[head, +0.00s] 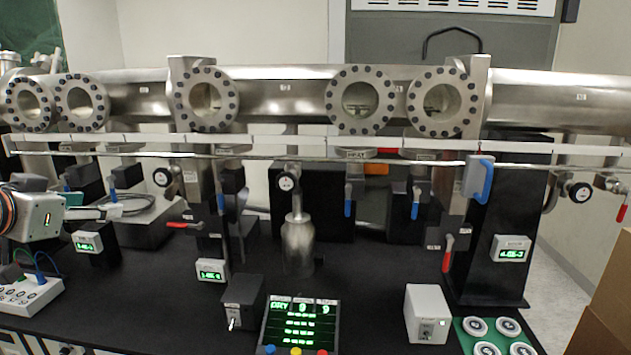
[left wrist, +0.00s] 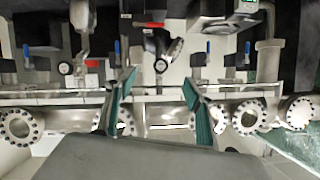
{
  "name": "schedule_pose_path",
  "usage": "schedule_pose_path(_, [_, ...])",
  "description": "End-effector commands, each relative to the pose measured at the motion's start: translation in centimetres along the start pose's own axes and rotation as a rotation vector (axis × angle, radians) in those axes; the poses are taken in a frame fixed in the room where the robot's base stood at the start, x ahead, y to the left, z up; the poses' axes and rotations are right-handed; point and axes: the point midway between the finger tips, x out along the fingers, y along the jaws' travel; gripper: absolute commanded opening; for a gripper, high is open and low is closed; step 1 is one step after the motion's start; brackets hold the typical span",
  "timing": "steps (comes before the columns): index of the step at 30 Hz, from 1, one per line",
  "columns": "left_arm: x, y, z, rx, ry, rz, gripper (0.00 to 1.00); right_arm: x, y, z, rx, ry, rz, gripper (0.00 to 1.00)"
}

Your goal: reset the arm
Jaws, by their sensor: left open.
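My left arm comes in at the left edge of the head view. Its left gripper (head: 98,206) is level in front of the steel pipework, with fingers pointing right. In the left wrist view, which looks upside down, the left gripper (left wrist: 158,92) has its two teal-lined fingers spread apart with nothing between them. Behind them is the long steel vacuum tube (head: 280,92) with several round bolted windows. My right gripper is in neither view.
A black bench holds a black display box (head: 300,322), a white switch box (head: 427,312) and a green tray (head: 462,340) with several round white pieces. Valves with blue and red handles hang below the tube. A brown box (head: 606,305) stands at the right edge.

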Motion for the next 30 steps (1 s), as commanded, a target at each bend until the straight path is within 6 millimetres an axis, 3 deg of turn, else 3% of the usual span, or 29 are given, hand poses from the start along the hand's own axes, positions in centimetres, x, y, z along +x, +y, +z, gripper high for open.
schedule_pose_path(1, [1.4, 1.4, 1.2, 0.002, -0.008, 0.034, 0.54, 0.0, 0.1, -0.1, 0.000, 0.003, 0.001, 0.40])
schedule_pose_path(8, [5.8, 6.4, 5.2, 0.022, 0.000, 0.140, 0.54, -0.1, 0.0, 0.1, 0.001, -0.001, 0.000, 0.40])
schedule_pose_path(14, [9.7, 12.1, 11.5, 0.019, 0.005, 0.238, 0.54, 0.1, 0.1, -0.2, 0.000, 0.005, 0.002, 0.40])
schedule_pose_path(18, [11.8, 16.6, 17.8, 0.004, 0.007, 0.290, 0.54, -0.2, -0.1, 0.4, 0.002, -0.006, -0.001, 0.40])
schedule_pose_path(22, [12.5, 20.4, 24.4, -0.013, 0.000, 0.311, 0.54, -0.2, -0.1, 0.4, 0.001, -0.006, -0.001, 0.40])
schedule_pose_path(26, [11.9, 23.8, 31.3, -0.026, -0.021, 0.311, 0.54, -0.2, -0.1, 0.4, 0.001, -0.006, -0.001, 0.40])
schedule_pose_path(30, [10.1, 27.0, 38.8, -0.032, -0.061, 0.293, 0.54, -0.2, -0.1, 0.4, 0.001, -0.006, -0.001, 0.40])
